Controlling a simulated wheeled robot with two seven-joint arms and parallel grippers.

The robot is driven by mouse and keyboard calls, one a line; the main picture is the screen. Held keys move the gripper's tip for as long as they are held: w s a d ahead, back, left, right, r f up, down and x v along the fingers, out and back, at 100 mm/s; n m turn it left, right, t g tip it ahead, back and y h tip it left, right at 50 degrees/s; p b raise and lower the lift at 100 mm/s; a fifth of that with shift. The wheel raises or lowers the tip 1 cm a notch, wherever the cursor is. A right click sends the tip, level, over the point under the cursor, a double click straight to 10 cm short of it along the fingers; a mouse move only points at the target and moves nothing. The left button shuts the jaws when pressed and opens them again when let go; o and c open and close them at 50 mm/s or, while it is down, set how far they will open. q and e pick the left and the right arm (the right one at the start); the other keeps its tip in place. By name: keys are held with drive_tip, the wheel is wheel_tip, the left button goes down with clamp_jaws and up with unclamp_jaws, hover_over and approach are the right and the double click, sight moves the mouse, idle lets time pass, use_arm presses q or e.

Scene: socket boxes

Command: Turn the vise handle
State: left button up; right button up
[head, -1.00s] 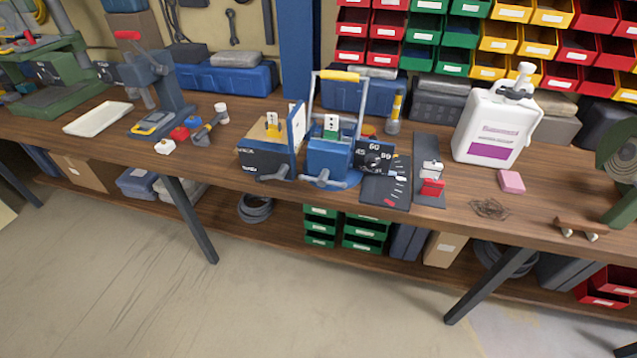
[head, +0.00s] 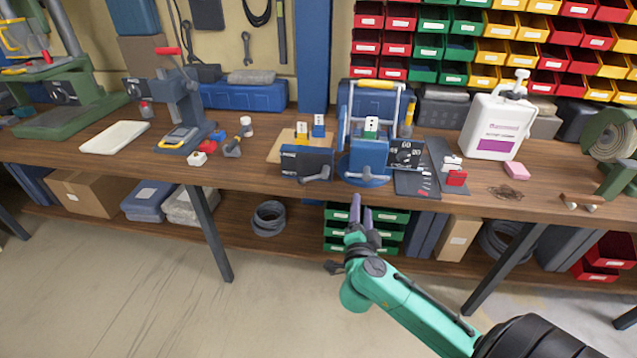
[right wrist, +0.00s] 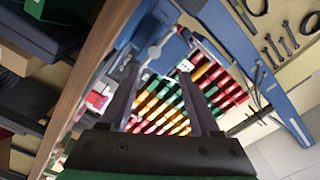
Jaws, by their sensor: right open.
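The blue vise (head: 368,157) stands near the front edge of the workbench, just right of centre in the head view. Its grey handle (head: 368,178) shows low on its front. My right gripper (head: 361,206) is in front of the bench, below and slightly left of the handle, open with nothing between its fingers. In the right wrist view the two fingers (right wrist: 160,98) are spread. The blue vise (right wrist: 172,57) shows beyond them, with grey handle parts (right wrist: 150,48) near the left finger, apart from it as far as I can tell. My left gripper is out of view.
A dark box (head: 304,162) with a grey lever on its front stands left of the vise. A dial panel (head: 405,154) and a small red-and-white part (head: 456,178) are to its right. The bench edge lies between my gripper and the vise. Green bins (head: 345,240) sit below.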

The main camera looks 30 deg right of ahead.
approach(367, 179)
drive_tip(key=x, duration=1.1)
drive_tip(key=shift+b, duration=0.3)
drive_tip(key=shift+w+d, duration=0.2)
drive_tip(key=shift+r, duration=0.1)
drive_tip(key=shift+c, duration=0.8)
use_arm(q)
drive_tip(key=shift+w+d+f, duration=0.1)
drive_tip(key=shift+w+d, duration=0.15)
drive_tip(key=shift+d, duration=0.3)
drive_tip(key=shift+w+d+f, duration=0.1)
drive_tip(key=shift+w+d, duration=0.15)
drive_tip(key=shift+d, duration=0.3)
use_arm(e)
clamp_jaws()
